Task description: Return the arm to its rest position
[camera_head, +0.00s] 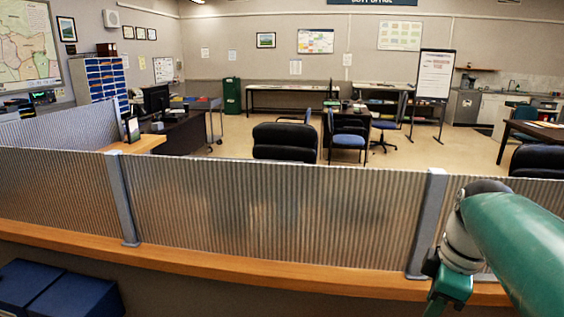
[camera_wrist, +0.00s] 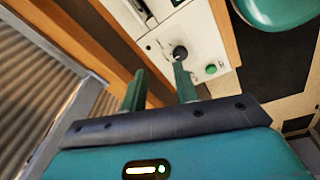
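My arm (camera_head: 515,240) reaches in from the right edge of the head view and bends down at the counter's right end. Its lower end leaves the bottom of that view, so the fingertips are hidden there. In the wrist view, my gripper (camera_wrist: 158,71) shows two green fingers standing apart, with nothing held between them. A pale control panel (camera_wrist: 200,40) lies beyond the fingers, with a black knob (camera_wrist: 180,52) close to the right fingertip in the picture and a green button (camera_wrist: 211,69) beside it. I cannot tell whether the finger touches the knob.
A wooden counter ledge (camera_head: 270,270) runs across the front, with a corrugated screen (camera_head: 270,215) and grey posts (camera_head: 124,200) on it. Blue boxes (camera_head: 60,290) stand at lower left. Beyond are chairs (camera_head: 285,141), desks and open floor (camera_head: 240,140).

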